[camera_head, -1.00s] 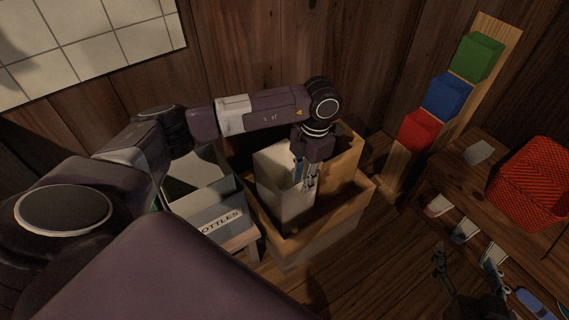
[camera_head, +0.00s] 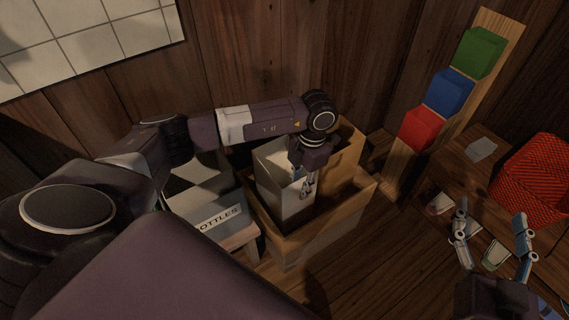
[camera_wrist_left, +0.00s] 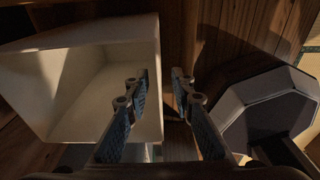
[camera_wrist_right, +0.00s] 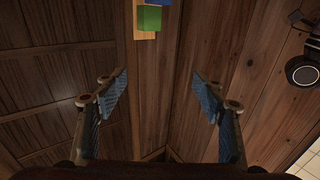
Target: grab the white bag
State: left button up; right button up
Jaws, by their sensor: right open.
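The white bag (camera_head: 270,178), stiff and open-topped, stands upright inside a tan box (camera_head: 318,234). It also shows at the left of the left wrist view (camera_wrist_left: 60,105), with its open mouth and pale inside. My left gripper (camera_head: 303,188) is at the bag's right side. Its fingers (camera_wrist_left: 155,78) are apart in the left wrist view, with the bag's right wall edge between them and no visible grip on it. My right gripper (camera_head: 492,228) is open and empty at the lower right, far from the bag; its spread fingers show in the right wrist view (camera_wrist_right: 163,88).
Red (camera_head: 419,128), blue (camera_head: 447,92) and green (camera_head: 478,53) blocks sit on a leaning board. A red woven basket (camera_head: 535,180) is at the right. Wooden walls stand close behind.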

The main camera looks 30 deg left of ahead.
pick_arm(q)
jog(key=shift+f, duration=0.1)
dwell(0.3)
jog(key=shift+f, duration=0.1)
dwell(0.3)
grip_shut()
